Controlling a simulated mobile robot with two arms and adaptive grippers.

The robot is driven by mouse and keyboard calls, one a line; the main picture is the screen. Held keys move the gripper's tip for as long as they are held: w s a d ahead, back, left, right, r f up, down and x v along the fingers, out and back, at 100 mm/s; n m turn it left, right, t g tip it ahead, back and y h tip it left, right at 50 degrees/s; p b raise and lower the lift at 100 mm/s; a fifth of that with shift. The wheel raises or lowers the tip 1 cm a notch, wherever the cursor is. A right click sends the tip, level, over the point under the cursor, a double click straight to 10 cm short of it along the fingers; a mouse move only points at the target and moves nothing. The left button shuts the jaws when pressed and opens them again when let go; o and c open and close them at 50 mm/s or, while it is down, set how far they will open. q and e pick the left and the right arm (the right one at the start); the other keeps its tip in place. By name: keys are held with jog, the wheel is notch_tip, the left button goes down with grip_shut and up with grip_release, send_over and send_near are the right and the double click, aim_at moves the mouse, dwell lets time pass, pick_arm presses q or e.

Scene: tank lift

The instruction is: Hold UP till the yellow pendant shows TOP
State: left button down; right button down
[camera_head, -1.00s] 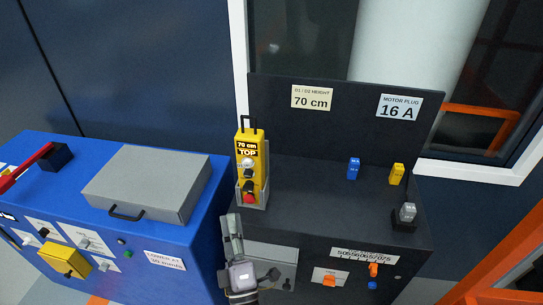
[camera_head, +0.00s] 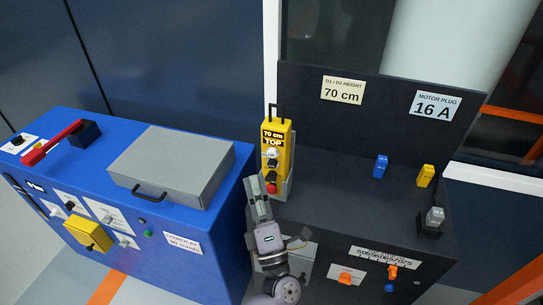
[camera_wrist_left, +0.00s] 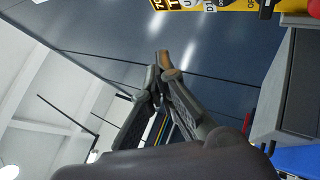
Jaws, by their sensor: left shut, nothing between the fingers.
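The yellow pendant (camera_head: 288,150) stands upright in a grey holder on the dark cabinet. Its display reads "70 cm" and "TOP". Below the display are a white button (camera_head: 272,155), a dark button and a red knob (camera_head: 271,188). My left gripper (camera_head: 254,182) is shut and empty, just to the left of the pendant's lower part and apart from the buttons as far as I can tell. In the left wrist view its fingers (camera_wrist_left: 160,72) meet at their tips, and part of the pendant (camera_wrist_left: 215,4) shows at the top edge. My right gripper is out of view.
A blue cabinet (camera_head: 215,265) with a grey lidded box (camera_head: 172,165) stands on the left. Blue (camera_head: 381,166), yellow (camera_head: 425,176) and grey (camera_head: 433,220) plugs stand on the dark cabinet (camera_head: 340,190). A back panel carries "70 cm" and "16 A" signs.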

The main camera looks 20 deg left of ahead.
aim_at(266, 165)
pick_arm(q)
jog(key=shift+w+d+b, duration=0.1)
jog(key=shift+w+b, duration=0.8)
jog(key=shift+w, duration=1.9)
jog(key=shift+w, duration=0.4)
jog(key=shift+w+b, duration=0.55)
jog(key=shift+b, duration=0.05)
jog(key=shift+s, duration=0.15)
dwell(1.2)
jog(key=shift+s+p, duration=0.3)
jog(key=shift+s, duration=0.55)
